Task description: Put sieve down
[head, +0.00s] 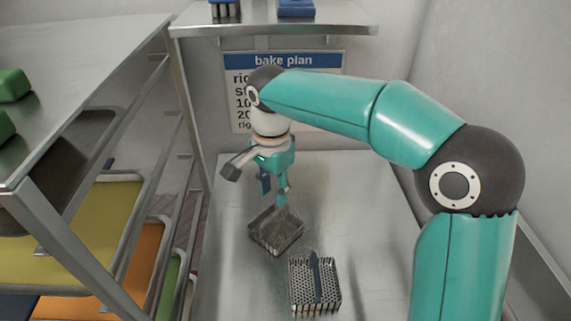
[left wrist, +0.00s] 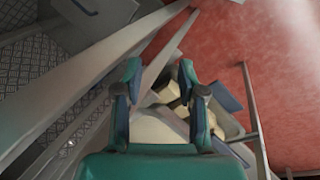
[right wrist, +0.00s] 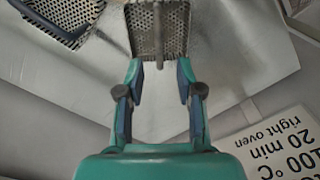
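A perforated metal sieve (head: 276,232) sits on the steel table, just below my right gripper (head: 274,190). In the right wrist view this sieve (right wrist: 172,28) lies ahead of the fingertips, with a dark upright handle (right wrist: 158,35) pointing toward the gap. My right gripper (right wrist: 159,72) has its fingers apart and they do not press on the handle. A second sieve (head: 302,287) with a dark blue handle stands nearer on the table; its corner (right wrist: 62,20) shows at the top left of the right wrist view. My left gripper (left wrist: 160,70) is open and empty, out of the head view.
The steel table (head: 365,230) is bare to the right of the sieves. A bake plan sign (head: 285,61) hangs on the back wall below a shelf (head: 270,30). A rack with coloured trays (head: 90,230) stands left, with green items (head: 12,88) on top.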

